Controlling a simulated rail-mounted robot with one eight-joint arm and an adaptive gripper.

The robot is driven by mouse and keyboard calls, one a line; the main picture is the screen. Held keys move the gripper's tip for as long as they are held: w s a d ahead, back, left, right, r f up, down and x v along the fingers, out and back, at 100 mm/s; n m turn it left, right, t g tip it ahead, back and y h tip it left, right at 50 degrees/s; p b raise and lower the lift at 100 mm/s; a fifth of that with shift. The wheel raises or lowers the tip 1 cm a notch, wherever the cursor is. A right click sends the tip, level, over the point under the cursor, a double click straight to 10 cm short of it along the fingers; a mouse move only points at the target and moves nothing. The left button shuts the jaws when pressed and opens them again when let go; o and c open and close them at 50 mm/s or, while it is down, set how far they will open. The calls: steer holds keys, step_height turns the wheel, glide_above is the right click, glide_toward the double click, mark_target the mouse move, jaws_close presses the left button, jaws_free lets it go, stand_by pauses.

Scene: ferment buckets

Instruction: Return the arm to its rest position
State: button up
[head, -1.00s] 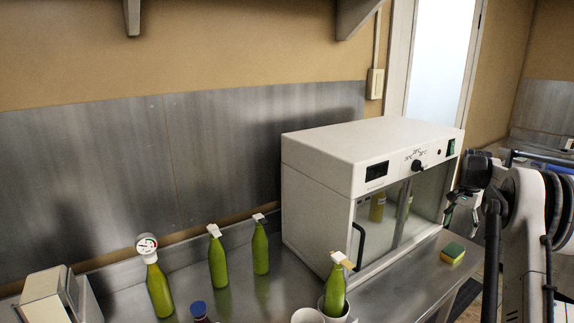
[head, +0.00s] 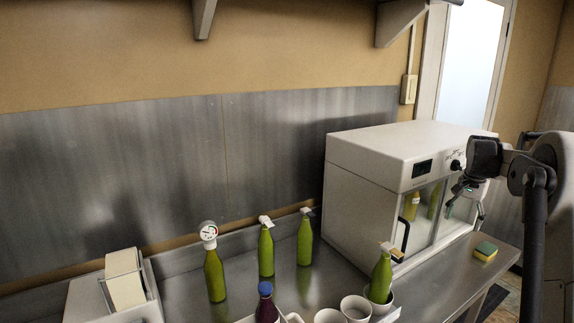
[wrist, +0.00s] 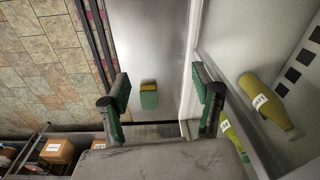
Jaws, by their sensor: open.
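My gripper (head: 468,192) is at the right of the head view, in front of the white cabinet's right end. In the wrist view my gripper (wrist: 163,88) shows two green-padded fingers spread wide apart, with nothing between them. The steel counter and a green-and-yellow sponge (wrist: 149,95) lie beyond the fingers in that view. My arm comes in from the right edge of the head view.
The white cabinet (head: 362,200) stands on the steel counter (head: 440,278) with bottles behind its glass. Several green bottles (head: 215,275), a dark blue-capped bottle (head: 267,305), cups (head: 356,309) and a white device (head: 126,280) stand left. Shelves hold boxes (wrist: 57,150).

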steer(key=s+a+r+n+t, duration=0.1)
steer(key=s+a+r+n, duration=0.1)
steer(key=s+a+r, duration=0.45)
steer(key=s+a+r+n+t+b, duration=0.1)
steer(key=s+a, duration=0.3)
steer(key=a, duration=0.6)
steer(key=s+a+r+n+t, duration=0.1)
steer(key=s+a+r+n, duration=0.1)
steer(key=s+a+r, duration=0.45)
steer(key=s+a+f+n+t, duration=0.1)
steer(key=s+a+f+n, duration=0.1)
steer(key=s+a+f, duration=0.2)
steer(key=s+a+f+n+t+b, duration=0.1)
steer(key=s+a+f, duration=0.3)
steer(key=s, duration=0.6)
steer(key=s+a+f+n+t, duration=0.1)
steer(key=s+a+f+n, duration=0.1)
steer(key=s+a+f, duration=0.3)
steer(key=s+a, duration=0.3)
steer(key=shift+n+b, duration=0.3)
